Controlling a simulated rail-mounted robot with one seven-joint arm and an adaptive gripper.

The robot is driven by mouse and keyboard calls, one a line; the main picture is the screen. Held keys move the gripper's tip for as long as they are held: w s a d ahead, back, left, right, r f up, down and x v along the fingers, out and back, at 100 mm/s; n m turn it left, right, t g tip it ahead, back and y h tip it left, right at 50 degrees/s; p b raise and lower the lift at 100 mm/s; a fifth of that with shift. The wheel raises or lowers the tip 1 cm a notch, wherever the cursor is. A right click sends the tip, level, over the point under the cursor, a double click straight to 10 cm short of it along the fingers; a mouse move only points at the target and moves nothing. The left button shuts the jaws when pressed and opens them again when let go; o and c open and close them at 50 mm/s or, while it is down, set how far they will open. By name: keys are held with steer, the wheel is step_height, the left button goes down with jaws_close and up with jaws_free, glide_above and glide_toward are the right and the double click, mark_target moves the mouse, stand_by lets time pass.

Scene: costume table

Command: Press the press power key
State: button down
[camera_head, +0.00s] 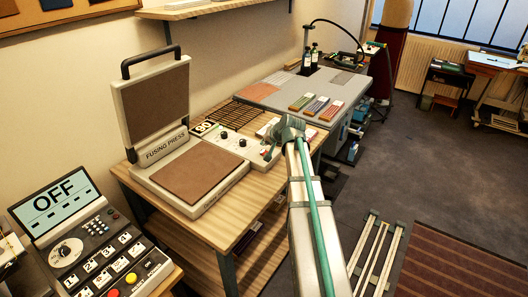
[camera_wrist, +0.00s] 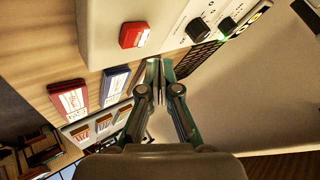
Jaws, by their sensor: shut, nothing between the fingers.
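The fusing press (camera_head: 192,160) stands on the wooden table with its lid raised. Its label reads FUSING PRESS. A pale control box (camera_head: 232,146) with dark knobs sits to its right. In the wrist view, this box (camera_wrist: 100,25) carries a red key (camera_wrist: 135,34) and two black knobs. No power marking is readable on the red key. My gripper (camera_wrist: 159,68) is shut and empty. Its tips show below and right of the red key in the wrist view, apart from it in the picture. In the head view, my gripper (camera_head: 280,132) is at the box's right end, covering part of it.
A console (camera_head: 95,245) reading OFF, with several keys, stands at lower left. A red block (camera_wrist: 68,98) and a blue block (camera_wrist: 115,83) lie near the gripper in the wrist view. A grey table (camera_head: 290,92) stands behind. Floor at right is partly clear.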

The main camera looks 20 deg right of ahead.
step_height(320, 180, up, 5)
steer(key=shift+f+p, duration=0.1)
steer(key=shift+p, duration=1.15)
